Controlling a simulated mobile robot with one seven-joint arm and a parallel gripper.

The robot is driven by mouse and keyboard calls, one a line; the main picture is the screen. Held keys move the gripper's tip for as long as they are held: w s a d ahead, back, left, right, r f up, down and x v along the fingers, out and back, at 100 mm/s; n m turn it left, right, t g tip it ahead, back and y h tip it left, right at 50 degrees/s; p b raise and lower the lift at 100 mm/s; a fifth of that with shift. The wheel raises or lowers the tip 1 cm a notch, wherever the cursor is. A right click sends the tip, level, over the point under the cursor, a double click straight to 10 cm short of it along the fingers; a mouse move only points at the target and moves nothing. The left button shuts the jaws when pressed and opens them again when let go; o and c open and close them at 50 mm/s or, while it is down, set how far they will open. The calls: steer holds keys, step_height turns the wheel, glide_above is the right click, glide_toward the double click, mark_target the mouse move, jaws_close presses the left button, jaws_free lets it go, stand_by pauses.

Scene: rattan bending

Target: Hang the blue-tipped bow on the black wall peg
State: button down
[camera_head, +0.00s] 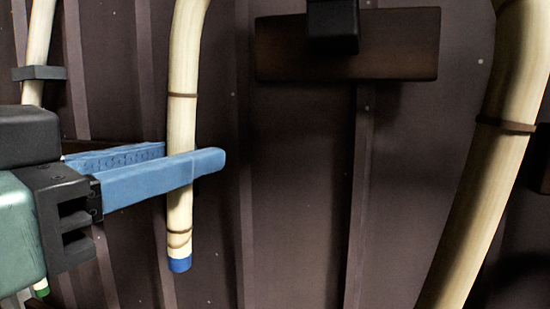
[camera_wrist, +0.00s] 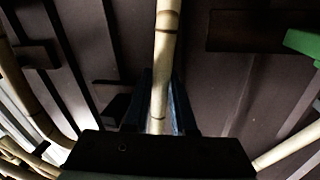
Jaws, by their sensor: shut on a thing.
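The blue-tipped bow (camera_head: 182,110) is a pale rattan rod with dark bands and a blue lower end (camera_head: 180,264). Its visible leg hangs nearly upright and bends right at the top edge, where it leaves the head view. My gripper (camera_head: 192,158) has blue fingers, shut on this leg a little above the blue end. In the wrist view the rod (camera_wrist: 166,50) runs up from between the fingers (camera_wrist: 160,105). The black wall peg (camera_head: 333,25) sticks out from a dark wooden board (camera_head: 400,50), right of the held leg; its upper part is cut off.
A thick rattan leg (camera_head: 490,170) slants down the right side; whether it joins the held leg is out of view. At left, another rattan rod (camera_head: 38,45) passes by a grey block (camera_head: 40,73); a green tip (camera_head: 40,288) shows below. The ribbed dark wall (camera_head: 300,200) is bare under the board.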

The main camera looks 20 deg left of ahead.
steer(key=shift+w+d+f+b, duration=0.1)
steer(key=shift+w+f+b, duration=0.1)
steer(key=shift+w, duration=0.85)
steer(key=shift+w+f+b, duration=0.15)
steer(key=shift+w+f, duration=0.1)
steer(key=shift+w, duration=0.8)
steer(key=shift+w+d+f+b, duration=0.1)
steer(key=shift+w+f+b, duration=0.1)
steer(key=shift+w, duration=0.85)
steer(key=c, duration=0.7)
jaws_free()
steer(key=shift+a, duration=0.1)
steer(key=shift+o, duration=0.2)
